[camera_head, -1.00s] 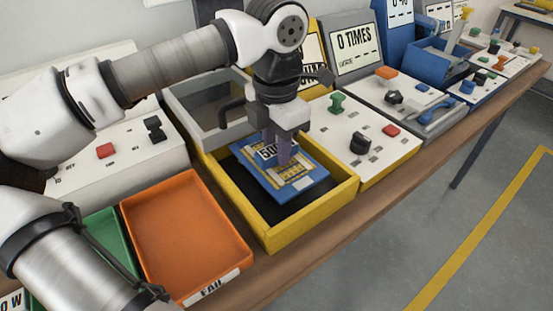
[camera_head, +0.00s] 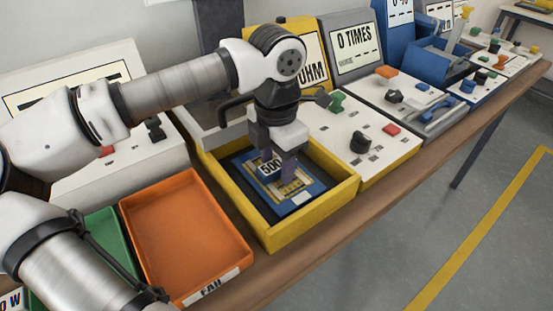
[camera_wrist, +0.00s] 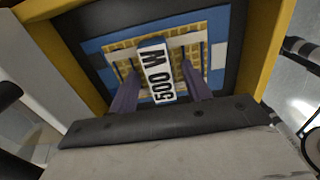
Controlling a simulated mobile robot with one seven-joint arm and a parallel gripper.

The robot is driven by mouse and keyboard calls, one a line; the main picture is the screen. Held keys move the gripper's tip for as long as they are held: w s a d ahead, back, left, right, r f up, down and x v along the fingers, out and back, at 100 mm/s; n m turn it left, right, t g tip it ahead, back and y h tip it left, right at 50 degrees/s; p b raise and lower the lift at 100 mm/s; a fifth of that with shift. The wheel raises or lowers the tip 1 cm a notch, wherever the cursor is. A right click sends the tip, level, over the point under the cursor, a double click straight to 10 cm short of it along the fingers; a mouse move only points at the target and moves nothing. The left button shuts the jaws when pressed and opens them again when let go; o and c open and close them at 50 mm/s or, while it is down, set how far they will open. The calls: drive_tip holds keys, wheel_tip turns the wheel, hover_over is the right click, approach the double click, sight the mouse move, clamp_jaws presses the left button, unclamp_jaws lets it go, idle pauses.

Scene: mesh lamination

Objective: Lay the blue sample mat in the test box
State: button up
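The blue sample mat (camera_head: 312,190) has a yellow grid and a white "500" label. It lies inside the yellow-walled test box (camera_head: 318,219), on its black floor, and looks flat. In the wrist view my gripper (camera_wrist: 160,67) has one finger on each side of the label, with a gap showing on the right side. It looks open. Exact finger contact is unclear.
An orange tray (camera_head: 187,230) marked "FAIL" is left of the box, with a green tray (camera_head: 103,232) beyond it. A white control panel (camera_head: 375,165) with knobs adjoins the box on the right. The box walls stand close around the mat.

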sight(276, 164)
wheel_tip(276, 164, up, 12)
drive_tip(key=shift+r, duration=0.15)
idle(0.5)
idle(1.1)
